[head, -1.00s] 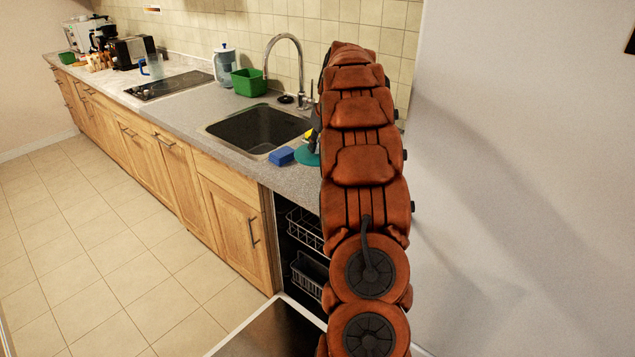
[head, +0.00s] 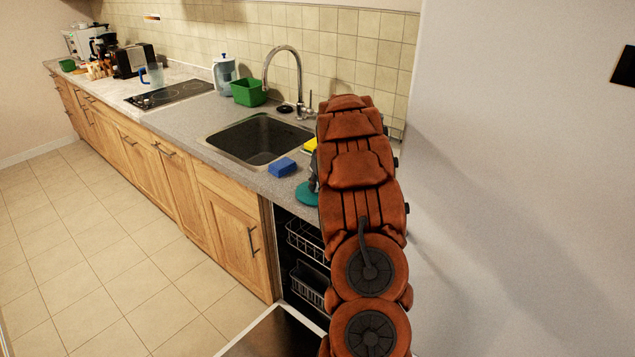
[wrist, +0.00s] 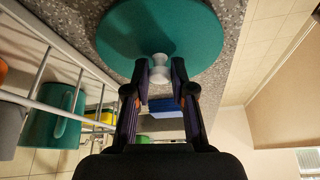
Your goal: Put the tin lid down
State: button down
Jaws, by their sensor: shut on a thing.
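The tin lid is a round teal disc with a white knob. It shows in the wrist view (wrist: 150,32) and in the head view (head: 306,194), over the counter by its front right edge. My gripper (wrist: 161,84) is shut on the white knob. I cannot tell whether the lid touches the counter. In the head view my arm hides most of my gripper and the right part of the lid.
A blue sponge (head: 283,167) lies beside the lid, in front of the sink (head: 257,140). A yellow item (head: 310,145) is partly behind my arm. The open dishwasher (head: 306,250) is below. A white rack with a teal mug (wrist: 55,125) shows in the wrist view.

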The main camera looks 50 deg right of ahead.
jog(key=shift+f, duration=0.2)
jog(key=shift+f, duration=0.2)
jog(key=c, duration=1)
grip_release()
jog(key=shift+r, duration=0.1)
